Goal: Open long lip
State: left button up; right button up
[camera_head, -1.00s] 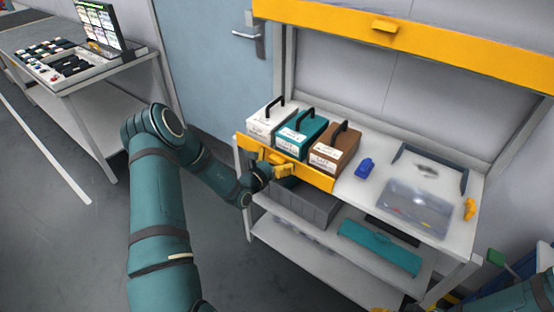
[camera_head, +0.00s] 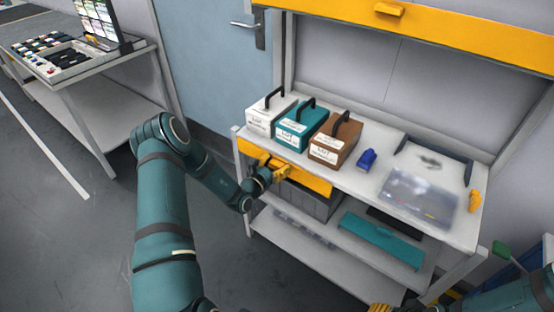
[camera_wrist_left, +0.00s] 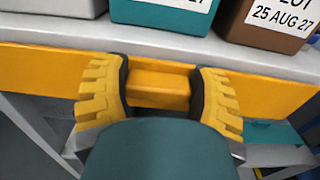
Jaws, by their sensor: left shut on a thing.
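The long lip (camera_head: 318,183) is a yellow strip along the left part of the workbench's front edge. It hangs down below the level of the bench top, and shows as a yellow band in the left wrist view (camera_wrist_left: 270,91). My left gripper (camera_head: 272,171) is at the lip's front. In the left wrist view its two yellow fingers (camera_wrist_left: 158,92) are shut on the lip's yellow block handle (camera_wrist_left: 158,86), one on each side. Only a yellow part of my right gripper (camera_head: 379,308) shows at the bottom edge, so its jaws cannot be judged.
A white box (camera_head: 268,112), a teal box (camera_head: 300,127) and a brown box (camera_head: 334,142) stand behind the lip. A blue object (camera_head: 366,159) and a clear bin (camera_head: 420,199) are to their right. A grey bin (camera_head: 316,203) and teal piece (camera_head: 381,242) are on the shelf below.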

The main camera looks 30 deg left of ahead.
pick_arm(q)
jog(key=shift+r, duration=0.1)
jog(key=o, duration=1.3)
jog(key=shift+s, duration=0.1)
jog(key=shift+o, duration=0.2)
jog(key=s, duration=1.2)
jog(key=shift+a, duration=0.45)
